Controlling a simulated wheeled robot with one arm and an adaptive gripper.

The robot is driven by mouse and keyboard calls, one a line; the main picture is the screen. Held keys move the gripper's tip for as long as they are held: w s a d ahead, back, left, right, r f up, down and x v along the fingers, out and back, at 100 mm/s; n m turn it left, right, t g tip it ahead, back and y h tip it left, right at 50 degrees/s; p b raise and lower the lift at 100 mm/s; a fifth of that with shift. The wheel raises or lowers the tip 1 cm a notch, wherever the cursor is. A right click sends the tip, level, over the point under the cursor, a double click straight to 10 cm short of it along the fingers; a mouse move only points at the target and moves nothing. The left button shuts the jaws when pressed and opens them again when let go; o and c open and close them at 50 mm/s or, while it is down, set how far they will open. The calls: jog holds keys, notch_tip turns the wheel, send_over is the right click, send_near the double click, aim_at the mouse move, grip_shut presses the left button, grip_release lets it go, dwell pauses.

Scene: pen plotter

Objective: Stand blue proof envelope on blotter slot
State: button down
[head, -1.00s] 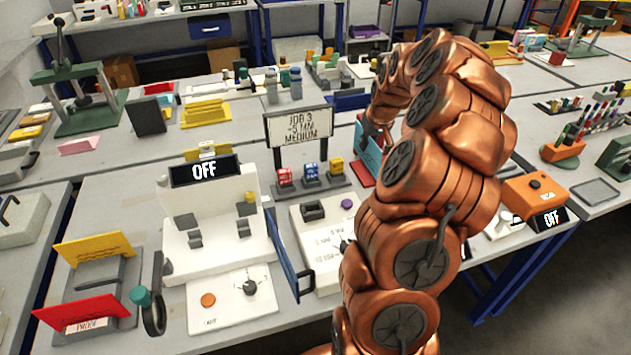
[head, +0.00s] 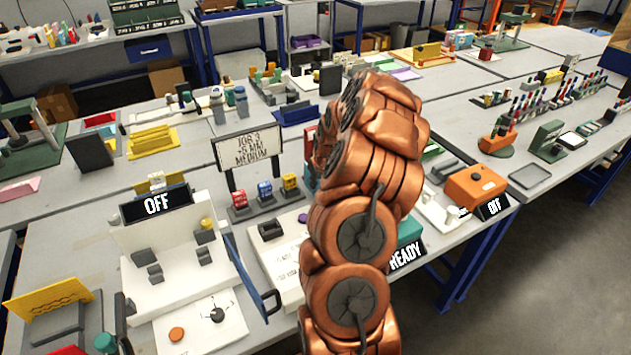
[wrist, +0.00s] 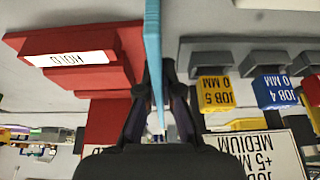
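In the wrist view a thin blue panel, seen edge-on, runs down between the fingers; it appears to be the blue proof envelope (wrist: 153,35). My gripper (wrist: 156,80) has a dark finger close on each side of it and looks shut on it. A red stand labelled HOLD (wrist: 95,68) is just left of the envelope; whether they touch is unclear. I cannot tell which thing is the blotter slot.
A JOB 3 sign (head: 247,149) and small coloured job blocks (head: 264,190) stand left of my arm. A white machine marked OFF (head: 160,245) with a blue handle is farther left. An orange device (head: 477,187) is at the right table edge.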

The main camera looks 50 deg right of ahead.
jog(key=shift+f, duration=0.2)
jog(key=c, duration=1.3)
grip_release()
jog(key=shift+r, duration=0.1)
